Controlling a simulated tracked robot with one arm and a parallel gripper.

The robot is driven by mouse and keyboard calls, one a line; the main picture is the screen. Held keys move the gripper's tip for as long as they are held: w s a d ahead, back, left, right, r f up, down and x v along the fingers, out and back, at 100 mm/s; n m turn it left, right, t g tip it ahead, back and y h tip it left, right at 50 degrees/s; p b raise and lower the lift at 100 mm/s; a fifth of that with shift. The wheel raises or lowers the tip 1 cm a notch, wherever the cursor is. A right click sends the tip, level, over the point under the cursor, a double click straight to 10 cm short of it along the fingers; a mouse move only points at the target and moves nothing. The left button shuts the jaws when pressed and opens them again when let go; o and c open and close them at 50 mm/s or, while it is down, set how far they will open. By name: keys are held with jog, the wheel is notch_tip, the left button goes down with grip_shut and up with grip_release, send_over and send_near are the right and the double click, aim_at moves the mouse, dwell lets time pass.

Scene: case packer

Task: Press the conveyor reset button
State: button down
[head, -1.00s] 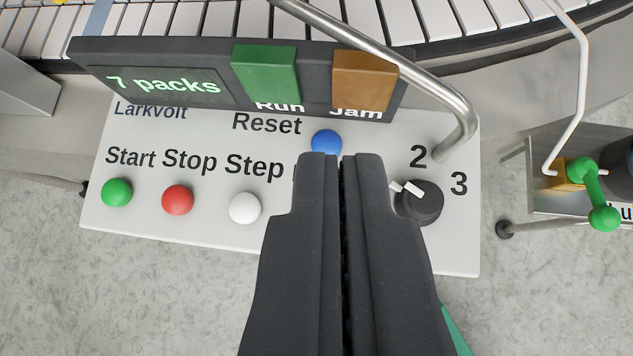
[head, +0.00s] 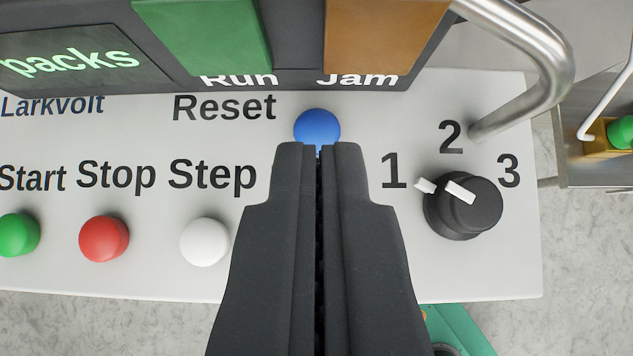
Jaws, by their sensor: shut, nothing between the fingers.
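The blue button (head: 317,126) stands on the pale control panel (head: 300,270), just right of the printed word Reset. My gripper (head: 318,148) is shut and empty. Its fingertips are at the near edge of the blue button in the picture and overlap its lower rim. I cannot tell whether they touch it.
Green (head: 18,235), red (head: 104,238) and white (head: 204,241) buttons sit left of my gripper. A black selector knob (head: 470,208) is to the right. A bent metal rail (head: 555,75) rises at the upper right. A dark display box with a green Run lamp (head: 205,35) and an amber Jam lamp (head: 380,38) stands behind.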

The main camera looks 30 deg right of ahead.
aim_at(319, 113)
jog(key=x, duration=0.5)
jog(key=shift+d+p, duration=0.1)
jog(key=shift+p, duration=0.2)
notch_tip(319, 113, down, 3)
jog(key=shift+w+d+f, duration=0.1)
jog(key=shift+w, duration=0.1)
jog(key=shift+f+p, duration=0.3)
jog(key=shift+f, duration=0.3)
